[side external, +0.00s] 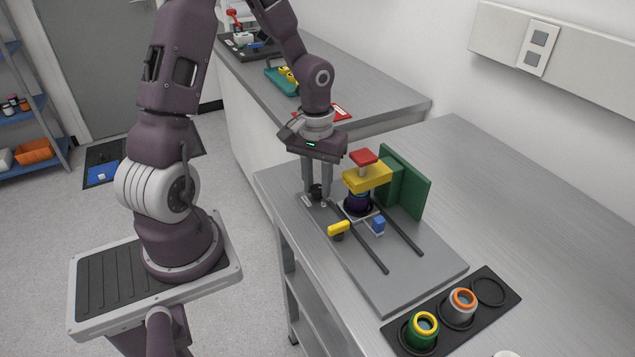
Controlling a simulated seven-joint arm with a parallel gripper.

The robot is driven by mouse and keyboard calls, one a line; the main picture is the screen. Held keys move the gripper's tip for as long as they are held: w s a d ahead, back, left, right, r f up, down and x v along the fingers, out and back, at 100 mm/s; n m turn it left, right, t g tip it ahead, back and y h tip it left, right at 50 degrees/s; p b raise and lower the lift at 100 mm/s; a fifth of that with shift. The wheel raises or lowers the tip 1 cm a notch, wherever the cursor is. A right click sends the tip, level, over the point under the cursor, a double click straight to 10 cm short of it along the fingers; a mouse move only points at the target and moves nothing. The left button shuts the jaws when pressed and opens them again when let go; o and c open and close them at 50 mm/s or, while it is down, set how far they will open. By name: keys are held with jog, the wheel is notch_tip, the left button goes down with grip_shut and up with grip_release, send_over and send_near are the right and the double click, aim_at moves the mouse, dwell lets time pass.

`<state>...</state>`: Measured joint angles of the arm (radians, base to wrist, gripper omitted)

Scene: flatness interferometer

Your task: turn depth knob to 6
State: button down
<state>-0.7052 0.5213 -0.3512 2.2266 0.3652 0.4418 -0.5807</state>
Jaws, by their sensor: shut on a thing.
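My gripper (317,192) points down at the back left corner of the grey instrument plate (403,284). Its two fingers are shut on a small black knob (316,191), one finger on each side. I take this to be the depth knob. The fingers partly cover it, and its pointer and any numbers are too small to read. Small pale labels lie on the plate beside it. Right of the gripper stands the instrument head, with a yellow block (367,177), a red top (363,157) and a dark round part (357,202) below.
A green upright panel (404,182) stands behind the head. Two dark rails (398,235) cross the plate, with a yellow handle (339,228) and a blue block (378,225) near them. A black tray (393,333) holds green and grey ringed parts at front right. The bench's right side is clear.

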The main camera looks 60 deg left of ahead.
aim_at(318, 187)
jog(key=m, duration=1.2)
jog(key=shift+w+m, duration=0.1)
jog(key=shift+m, duration=0.2)
dwell(0.4)
jog(key=c, duration=1.1)
grip_release()
notch_tip(318, 187, up, 7)
jog(key=shift+a+r, duration=0.1)
